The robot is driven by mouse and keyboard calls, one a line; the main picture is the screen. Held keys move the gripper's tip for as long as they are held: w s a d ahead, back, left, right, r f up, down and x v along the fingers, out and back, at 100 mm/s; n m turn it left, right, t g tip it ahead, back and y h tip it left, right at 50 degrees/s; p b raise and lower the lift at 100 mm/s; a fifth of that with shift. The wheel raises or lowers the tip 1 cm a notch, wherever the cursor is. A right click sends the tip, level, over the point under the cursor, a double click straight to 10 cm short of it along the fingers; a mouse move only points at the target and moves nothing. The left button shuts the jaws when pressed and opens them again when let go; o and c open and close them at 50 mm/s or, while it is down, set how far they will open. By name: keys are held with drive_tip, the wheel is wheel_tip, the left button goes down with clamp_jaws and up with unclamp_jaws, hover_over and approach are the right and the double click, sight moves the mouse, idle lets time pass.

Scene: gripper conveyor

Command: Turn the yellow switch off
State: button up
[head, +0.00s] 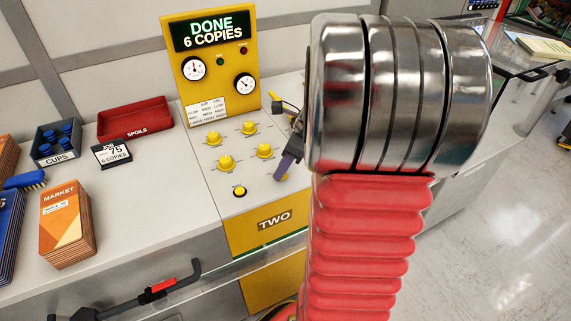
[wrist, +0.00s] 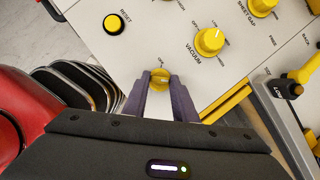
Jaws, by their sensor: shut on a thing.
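The yellow switch (wrist: 160,76) is a small round yellow knob on the pale panel. In the wrist view it sits between the two grey-purple fingertips of my gripper (wrist: 160,88), which is shut on it. Its label above is too small to read surely. In the head view my gripper (head: 288,160) reaches down to the lower right part of the panel. There the switch is mostly hidden by the fingers, so its setting cannot be told.
Other yellow knobs stand nearby, including the vacuum knob (wrist: 208,41) and sheet gap knob (wrist: 262,5). The reset button (wrist: 115,24) is left of the switch. The yellow display board (head: 215,70) reads "DONE 6 COPIES". A red spoils tray (head: 135,118) stands at left.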

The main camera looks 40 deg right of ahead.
drive_tip(key=shift+c, duration=1.4)
drive_tip(key=shift+s+d, duration=0.1)
drive_tip(key=shift+d, duration=0.2)
drive_tip(key=shift+a, duration=0.2)
